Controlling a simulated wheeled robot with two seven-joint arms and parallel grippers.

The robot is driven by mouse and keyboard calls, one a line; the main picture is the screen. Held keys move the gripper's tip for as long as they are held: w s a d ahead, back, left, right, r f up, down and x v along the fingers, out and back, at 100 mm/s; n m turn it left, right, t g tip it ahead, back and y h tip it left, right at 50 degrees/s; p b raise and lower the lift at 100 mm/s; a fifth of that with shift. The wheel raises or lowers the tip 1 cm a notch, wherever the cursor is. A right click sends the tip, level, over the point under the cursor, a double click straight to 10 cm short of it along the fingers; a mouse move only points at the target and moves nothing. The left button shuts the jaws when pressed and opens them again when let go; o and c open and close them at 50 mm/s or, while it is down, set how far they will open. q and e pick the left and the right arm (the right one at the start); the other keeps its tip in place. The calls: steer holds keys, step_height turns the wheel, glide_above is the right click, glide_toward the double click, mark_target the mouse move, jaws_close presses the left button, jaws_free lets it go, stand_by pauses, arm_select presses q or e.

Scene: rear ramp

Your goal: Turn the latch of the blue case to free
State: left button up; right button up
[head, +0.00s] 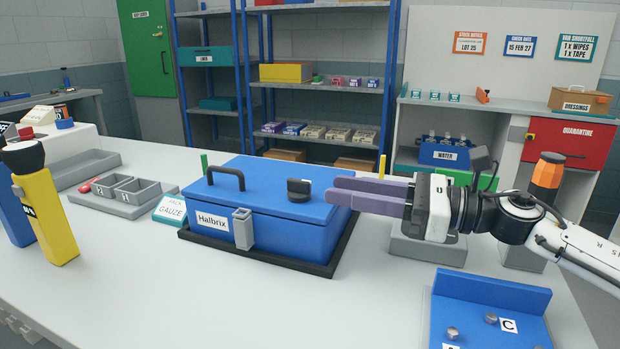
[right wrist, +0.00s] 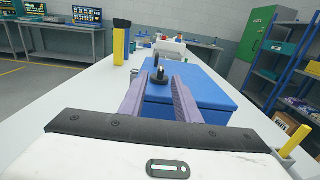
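The blue case (head: 275,205), labelled Halbrix, sits closed in a black tray (head: 262,262) on the white table. A black knob (head: 299,190), which looks like the turning latch, stands on its lid near the right end. A grey clasp-like piece (head: 243,228) is on its front face. My right gripper (head: 334,192) is open, its purple fingers pointing left just to the right of the knob, apart from it. In the right wrist view the knob (right wrist: 158,78) lines up with the gap between the fingertips. My left gripper is not in view.
A black carry handle (head: 226,178) stands on the lid's left part. A gauze box (head: 170,208), grey bins (head: 125,190) and a yellow torch (head: 45,210) are to the left. A blue fixture (head: 490,312) is at the front right. The table in front of the case is clear.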

mark_target(311, 184)
steer(key=x, duration=0.6)
steer(key=shift+w+a, duration=0.25)
steer(key=shift+a, duration=0.05)
jaws_close()
